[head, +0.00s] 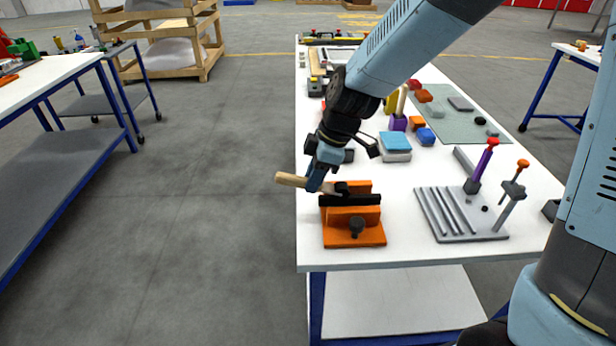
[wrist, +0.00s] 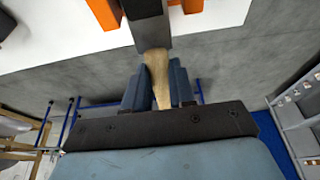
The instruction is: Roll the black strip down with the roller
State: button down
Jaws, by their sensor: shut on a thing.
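My gripper (head: 317,180) is shut on the light wooden handle (head: 291,180) of the roller, at the near left of the white table. The black strip (head: 350,200) lies across the orange fixture (head: 353,238). The roller head is at the strip's left half, just above or touching it; I cannot tell which. The fixture also shows in the wrist view (wrist: 103,12), partly hidden behind the roller.
A grey grooved plate (head: 455,218) with upright tools stands to the right on the table. Blue and white blocks (head: 396,142) and other coloured parts lie farther back. The fixture is close to the table's left and front edges. Open floor (head: 210,230) lies to the left.

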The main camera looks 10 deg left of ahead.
aim_at(339, 185)
jog(key=shift+w+d, duration=0.25)
jog(key=shift+d, duration=0.85)
jog(key=shift+w+d, duration=0.3)
jog(key=shift+d, duration=0.75)
jog(key=shift+w+d, duration=0.25)
jog(key=shift+d, duration=0.85)
dwell(4.8)
